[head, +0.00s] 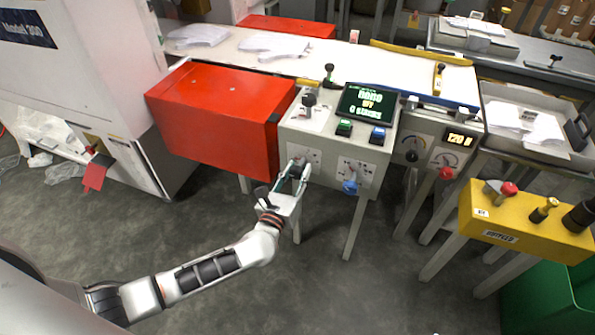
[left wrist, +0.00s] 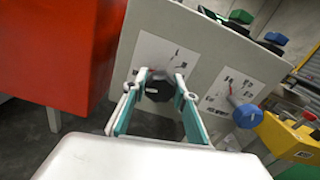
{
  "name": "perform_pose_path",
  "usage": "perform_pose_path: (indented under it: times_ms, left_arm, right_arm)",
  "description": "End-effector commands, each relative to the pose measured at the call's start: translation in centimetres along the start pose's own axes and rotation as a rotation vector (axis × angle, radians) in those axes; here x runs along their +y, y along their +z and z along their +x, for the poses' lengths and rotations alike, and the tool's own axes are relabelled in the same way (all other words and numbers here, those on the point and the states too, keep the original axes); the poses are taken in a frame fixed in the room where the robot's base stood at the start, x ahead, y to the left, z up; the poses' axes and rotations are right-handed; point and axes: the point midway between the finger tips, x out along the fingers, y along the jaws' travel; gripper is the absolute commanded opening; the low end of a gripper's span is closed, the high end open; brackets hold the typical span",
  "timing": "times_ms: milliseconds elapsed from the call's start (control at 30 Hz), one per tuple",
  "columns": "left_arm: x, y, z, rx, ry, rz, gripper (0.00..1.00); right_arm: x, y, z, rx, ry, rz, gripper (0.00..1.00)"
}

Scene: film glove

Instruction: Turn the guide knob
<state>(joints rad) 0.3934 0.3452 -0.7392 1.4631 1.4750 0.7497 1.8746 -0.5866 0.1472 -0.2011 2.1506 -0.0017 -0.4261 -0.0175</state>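A black knob (left wrist: 158,91) sits on a white label plate at the left of the grey control box's front face; I cannot read its label. A blue knob (left wrist: 248,116) sits on the second plate to its right, and it also shows in the head view (head: 350,187). My left gripper (head: 293,165) is at the box's lower left front. In the left wrist view its fingers (left wrist: 160,82) stand apart, one on each side of the black knob, with no clear contact visible. In the head view the gripper hides most of the black knob. My right gripper is not in view.
The grey control box (head: 290,142) carries a green-lettered screen (head: 367,103) and green and blue buttons on top. A red box (head: 215,118) stands close on its left. A yellow box (head: 510,232) with knobs stands at the right. The floor in front is clear.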

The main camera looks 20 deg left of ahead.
Motion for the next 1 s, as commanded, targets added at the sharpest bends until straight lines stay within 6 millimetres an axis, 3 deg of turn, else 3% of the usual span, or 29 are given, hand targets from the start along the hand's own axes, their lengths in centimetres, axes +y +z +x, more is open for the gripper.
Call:
perform_pose_path:
  times_ms: [467, 1000]
  left_arm:
    - [0.07, 0.12, 0.04, -0.001, 0.003, 0.057, 0.06]
    - [0.05, 0.38, 0.09, -0.003, 0.002, 0.498, 0.06]
  right_arm:
    - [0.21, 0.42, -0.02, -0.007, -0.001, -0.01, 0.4]
    - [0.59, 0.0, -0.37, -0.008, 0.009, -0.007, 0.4]
